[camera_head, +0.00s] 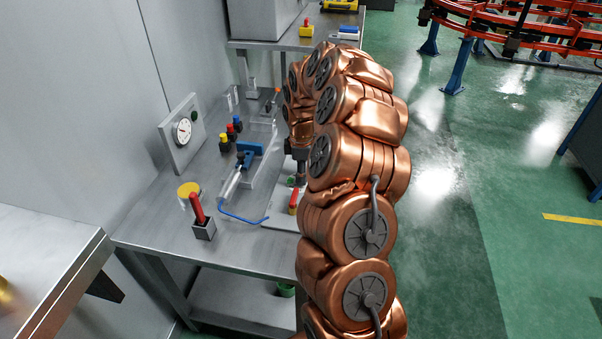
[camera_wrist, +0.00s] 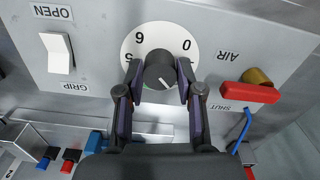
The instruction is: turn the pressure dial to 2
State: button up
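The pressure dial (camera_wrist: 160,70) is a dark round knob on a white numbered disc, in the upper middle of the wrist view. A 0 shows on the disc to the upper right and a 6-shaped digit to the upper left; other digits are partly covered. A small green mark shows at the knob's lower left. My gripper (camera_wrist: 159,76) has one finger on each side of the knob, with narrow gaps seeming to remain; contact is unclear. In the head view, my copper-coloured arm covers the dial, and my gripper (camera_head: 300,178) is partly visible low over the bench.
The panel also carries a white rocker switch (camera_wrist: 58,53) to the left and a red-handled air valve (camera_wrist: 248,92) to the right. On the bench (camera_head: 165,225) stand a round gauge (camera_head: 182,131), a blue clamp (camera_head: 250,152) and a red-handled tool in a holder (camera_head: 203,230).

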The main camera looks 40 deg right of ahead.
jog(key=o, duration=0.4)
jog(key=shift+r, duration=6)
jog(key=shift+a+r, duration=0.1)
